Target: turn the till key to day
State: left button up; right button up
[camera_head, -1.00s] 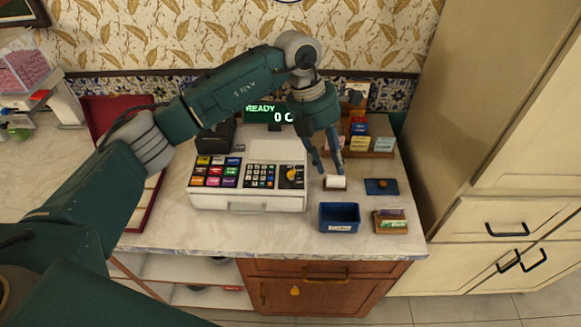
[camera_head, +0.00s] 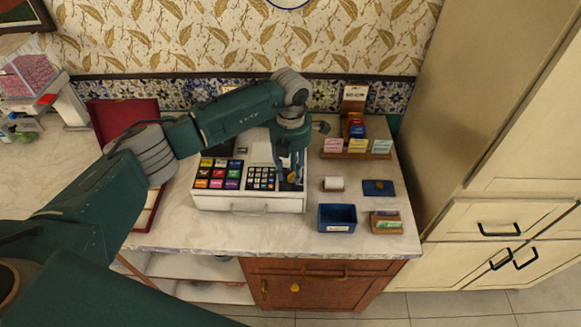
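The white till (camera_head: 248,204) stands on the marble counter, with coloured keys (camera_head: 217,173) on its left and a dark number pad (camera_head: 262,178) beside them. A yellow-orange key (camera_head: 293,177) shows at the right end of the till's top, partly hidden by my gripper. My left gripper (camera_head: 290,172) points down over that end, its fingers at or just above the key. I cannot tell whether the fingers touch it or how far apart they are. The key's setting is too small to read. My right gripper is not in view.
A blue tray (camera_head: 337,218), a white roll (camera_head: 333,184), a dark blue pad (camera_head: 379,188) and a small wooden card holder (camera_head: 386,223) stand right of the till. A wooden rack (camera_head: 356,153) with coloured packets is behind them. A tall cream cupboard (camera_head: 490,130) bounds the right.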

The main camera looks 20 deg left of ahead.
pick_arm(q)
jog(key=shift+f, duration=0.25)
jog(key=shift+c, duration=0.3)
grip_shut()
